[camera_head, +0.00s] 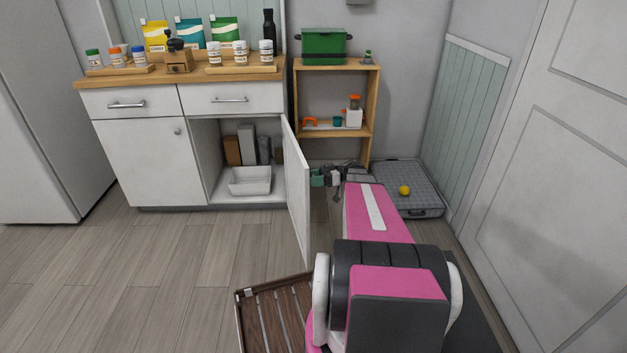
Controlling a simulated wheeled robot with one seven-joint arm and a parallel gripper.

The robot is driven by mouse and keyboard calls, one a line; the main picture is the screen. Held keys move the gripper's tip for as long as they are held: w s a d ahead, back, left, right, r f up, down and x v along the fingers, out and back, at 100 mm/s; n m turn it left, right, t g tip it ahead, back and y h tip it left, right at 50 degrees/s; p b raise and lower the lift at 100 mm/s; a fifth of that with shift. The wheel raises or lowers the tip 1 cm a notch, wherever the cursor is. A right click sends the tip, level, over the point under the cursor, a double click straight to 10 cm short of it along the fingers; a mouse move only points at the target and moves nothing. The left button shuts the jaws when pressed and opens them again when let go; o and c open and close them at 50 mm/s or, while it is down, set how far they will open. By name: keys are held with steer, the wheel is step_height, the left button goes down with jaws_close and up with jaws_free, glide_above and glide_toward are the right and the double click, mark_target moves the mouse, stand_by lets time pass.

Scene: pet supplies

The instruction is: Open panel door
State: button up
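The white counter cabinet has a right door panel (297,190) that stands swung well open toward me, seen nearly edge-on. Behind it the lower right compartment (208,170) is exposed. The left cabinet door (150,160) is shut, with a small round knob. My gripper (322,179) is low, just right of the open door panel, on its outer side. It looks very close to the panel; I cannot tell whether they touch. The gripper is small and dark here, partly hidden by my pink arm, and its fingers are unclear.
A white bin (250,181) sits inside the compartment. A wooden shelf (369,110) stands behind my gripper. A grey tray (413,179) with a yellow ball (404,190) is to its right. A brown slatted crate (275,315) is in front. Floor at left is clear.

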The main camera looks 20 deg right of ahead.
steer(key=shift+f, duration=0.1)
steer(key=d, duration=0.7)
steer(key=shift+s+d, duration=0.2)
steer(key=shift+d, duration=0.05)
stand_by(0.4)
